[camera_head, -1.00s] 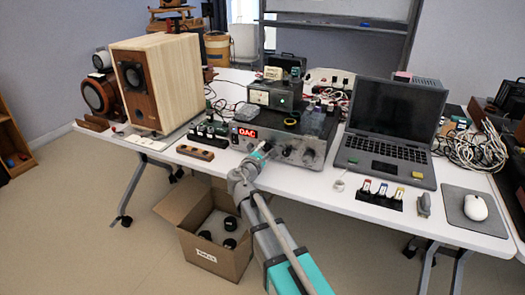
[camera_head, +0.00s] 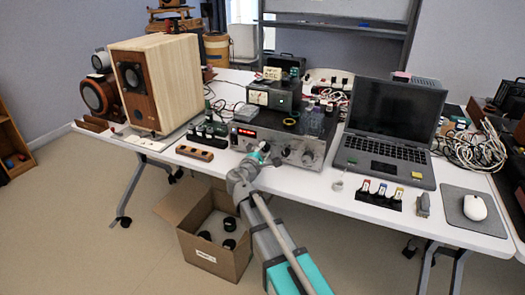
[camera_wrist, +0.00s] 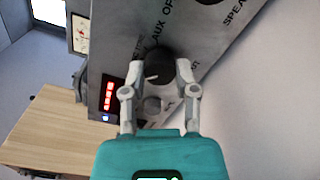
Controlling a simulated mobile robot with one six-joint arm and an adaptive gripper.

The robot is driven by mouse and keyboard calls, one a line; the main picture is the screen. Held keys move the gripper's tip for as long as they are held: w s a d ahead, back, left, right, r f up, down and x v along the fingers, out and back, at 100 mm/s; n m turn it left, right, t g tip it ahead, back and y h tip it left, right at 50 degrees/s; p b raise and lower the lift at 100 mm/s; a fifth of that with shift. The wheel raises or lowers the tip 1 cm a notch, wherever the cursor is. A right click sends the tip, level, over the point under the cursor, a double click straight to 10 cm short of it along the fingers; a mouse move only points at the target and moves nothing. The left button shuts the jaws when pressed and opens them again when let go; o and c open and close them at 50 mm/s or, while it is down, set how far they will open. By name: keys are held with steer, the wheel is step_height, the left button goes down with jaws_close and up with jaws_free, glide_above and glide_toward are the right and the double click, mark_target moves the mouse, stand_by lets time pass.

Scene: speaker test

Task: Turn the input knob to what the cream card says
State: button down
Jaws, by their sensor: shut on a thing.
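The amplifier (camera_head: 285,137) is a grey box with a front panel, in the middle of the white table. Its dark input knob (camera_wrist: 160,68) has a white pointer line and shows between my fingers in the wrist view. My gripper (camera_wrist: 157,78) is shut on this knob; it also shows in the head view (camera_head: 259,154), at the panel's left part. Panel lettering around the knob includes AUX and OP, partly hidden. A red display (camera_wrist: 108,100) left of the knob shows dash-like marks. A small cream card (camera_head: 272,73) stands behind the amplifier; its text is too small to read.
A meter box (camera_head: 273,96) sits on the amplifier. A wooden speaker (camera_head: 170,80) stands left, a laptop (camera_head: 390,125) right. Colour-tagged items (camera_head: 380,191) lie near the table's front edge. An open carton (camera_head: 214,258) is on the floor below.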

steer(key=shift+m, duration=2)
steer(key=shift+c, duration=1.9)
jaws_free()
steer(key=shift+s, duration=0.1)
steer(key=v, duration=1.1)
steer(key=shift+s+a, duration=0.15)
steer(key=shift+s, duration=0.25)
steer(key=shift+r, duration=0.1)
